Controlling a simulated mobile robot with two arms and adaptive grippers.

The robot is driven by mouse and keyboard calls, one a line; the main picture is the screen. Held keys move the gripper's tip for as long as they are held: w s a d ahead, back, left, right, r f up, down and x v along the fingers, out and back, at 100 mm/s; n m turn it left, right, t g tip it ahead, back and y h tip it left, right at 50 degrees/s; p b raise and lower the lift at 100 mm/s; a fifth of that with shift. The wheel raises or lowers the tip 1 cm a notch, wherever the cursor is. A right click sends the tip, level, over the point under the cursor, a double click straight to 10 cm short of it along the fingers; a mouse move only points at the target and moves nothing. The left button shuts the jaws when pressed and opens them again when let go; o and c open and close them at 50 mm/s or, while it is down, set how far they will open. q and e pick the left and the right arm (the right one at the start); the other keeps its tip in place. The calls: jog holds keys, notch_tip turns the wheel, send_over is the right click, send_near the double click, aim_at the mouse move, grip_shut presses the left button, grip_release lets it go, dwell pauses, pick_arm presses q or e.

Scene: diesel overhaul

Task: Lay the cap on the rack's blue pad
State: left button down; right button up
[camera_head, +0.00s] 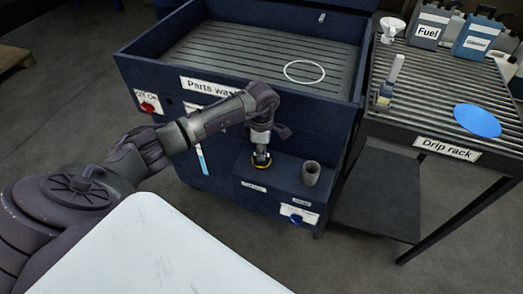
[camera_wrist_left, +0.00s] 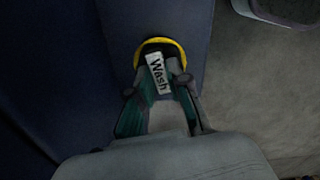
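The cap (camera_wrist_left: 184,56) shows as a yellow ring with a dark centre and an upright white piece marked "Wash". It sits on the ledge at the front of the blue parts washer, and its yellow edge shows in the head view (camera_head: 261,166). My left gripper (camera_head: 262,155) points down at it from above. The blue pad (camera_head: 477,120) is a bare round disc on the drip rack (camera_head: 447,149). My right gripper is not in view.
The parts washer (camera_head: 240,97) has a raised rim and a white ring (camera_head: 304,71) in its basin. A grey cup (camera_head: 311,173) stands right of my left gripper. A bottle (camera_head: 390,82), a funnel (camera_head: 391,29) and a fuel can (camera_head: 428,28) stand on the rack.

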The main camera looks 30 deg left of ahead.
pick_arm(q)
jog(key=shift+r, duration=0.15)
jog(key=shift+r+p, duration=0.7)
jog(key=shift+r, duration=0.15)
jog(key=shift+r, duration=0.1)
jog(key=shift+r+p, duration=0.9)
jog(key=shift+r, duration=0.5)
